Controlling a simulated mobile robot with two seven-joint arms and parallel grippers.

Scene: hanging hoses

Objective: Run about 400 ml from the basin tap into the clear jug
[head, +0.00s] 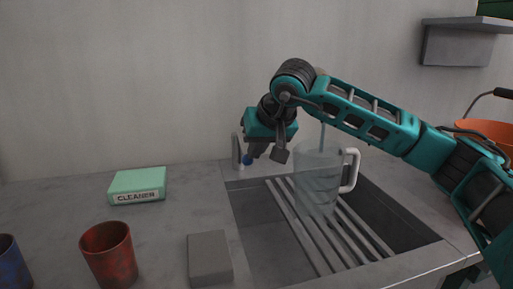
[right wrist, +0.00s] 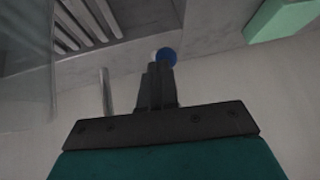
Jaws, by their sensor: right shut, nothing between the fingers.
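The clear jug (head: 316,180), with a white handle, stands upright on the slats in the basin (head: 405,226). A thin pale vertical line (head: 322,136) shows above its mouth; I cannot tell whether it is water or pipe. The jug's water level is unclear. A blue knob (head: 248,159) sits beside a small grey post at the basin's back left edge. My right gripper (head: 254,156) is shut and empty, its fingertips at the knob. In the right wrist view the shut fingers (right wrist: 158,68) overlap the blue knob (right wrist: 168,56); contact is unclear. My left gripper is out of view.
A green cleaner box (head: 138,185), a red cup (head: 109,253), a blue cup (head: 12,262) and a grey block (head: 209,259) stand on the counter left of the basin. An orange container (head: 485,129) is at the right, behind my right arm.

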